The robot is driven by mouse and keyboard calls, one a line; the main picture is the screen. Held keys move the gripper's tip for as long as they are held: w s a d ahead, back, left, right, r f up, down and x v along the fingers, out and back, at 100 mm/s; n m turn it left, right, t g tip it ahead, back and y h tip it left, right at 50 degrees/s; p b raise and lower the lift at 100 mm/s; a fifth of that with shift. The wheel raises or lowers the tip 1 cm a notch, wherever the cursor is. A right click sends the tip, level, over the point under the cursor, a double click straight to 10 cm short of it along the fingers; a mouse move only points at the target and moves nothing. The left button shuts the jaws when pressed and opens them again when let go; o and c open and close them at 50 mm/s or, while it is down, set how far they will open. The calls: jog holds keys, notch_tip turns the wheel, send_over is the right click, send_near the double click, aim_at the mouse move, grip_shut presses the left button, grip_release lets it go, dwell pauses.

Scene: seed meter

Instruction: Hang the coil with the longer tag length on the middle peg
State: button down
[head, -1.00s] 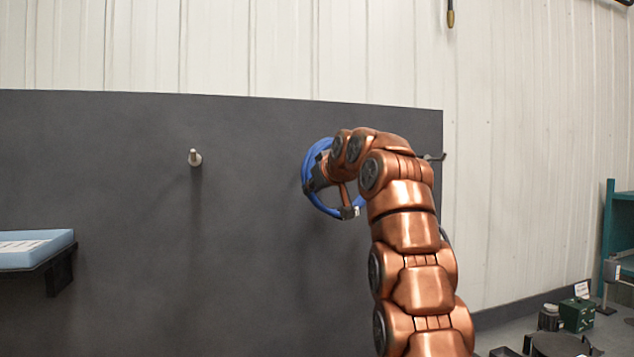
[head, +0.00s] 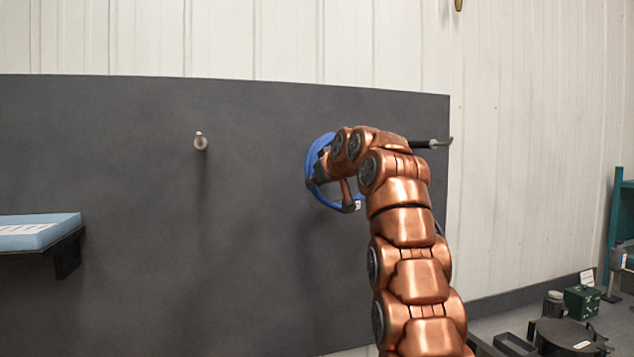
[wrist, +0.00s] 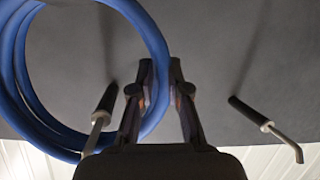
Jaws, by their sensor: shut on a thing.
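My gripper (head: 330,178) is shut on a blue coil (head: 314,165) in front of the dark panel. In the wrist view the fingertips (wrist: 160,80) are at the right side of the coil (wrist: 160,60). A small white patch, perhaps its tag, shows low on the coil; its length cannot be read. A left peg (head: 200,142) and a right peg (head: 433,143) are bare in the head view. The wrist view shows one dark bent peg (wrist: 103,108) overlapping the coil and another bare peg (wrist: 250,112); whether the first passes through the coil is unclear.
The dark panel (head: 130,150) stands against a white ribbed wall. A shelf with a light blue block (head: 40,232) is at the left. A round dark container (head: 570,335) and a green box (head: 582,302) are at the lower right. The panel's left middle is clear.

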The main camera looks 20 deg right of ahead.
jog(key=c, duration=1.1)
grip_release()
jog(key=shift+o, duration=0.2)
jog(key=s+b, duration=0.7)
jog(key=s, duration=0.3)
